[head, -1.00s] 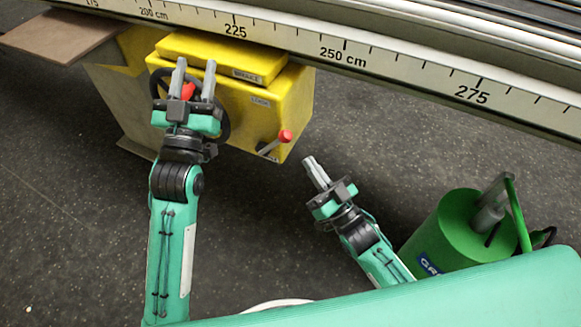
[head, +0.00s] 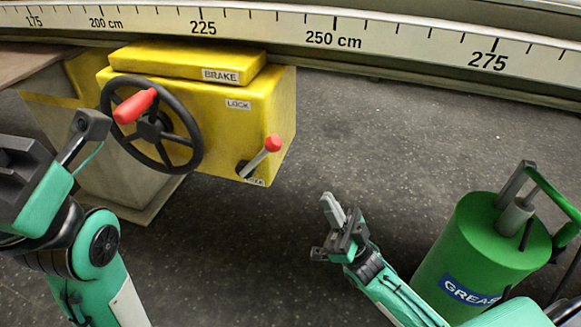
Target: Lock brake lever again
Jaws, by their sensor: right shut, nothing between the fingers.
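The brake lever (head: 262,155) sits at the lower right of the yellow brake box's front face. It has a grey shaft and a red knob and tilts up to the right from its pivot. A LOCK label (head: 238,104) is above it; a second label at the pivot is partly cut off and unreadable. My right gripper (head: 332,208) is shut and empty, pointing up, below and to the right of the lever and apart from it. My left gripper (head: 76,148) is at the left edge, turned and partly seen, beside the handwheel; its finger opening is unclear.
A black handwheel (head: 165,158) with a red handle (head: 136,106) is on the box's left. The BRAKE plate (head: 221,76) is on top. A scaled rail (head: 400,37) runs behind. A green grease drum (head: 480,240) stands right. Floor between box and drum is clear.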

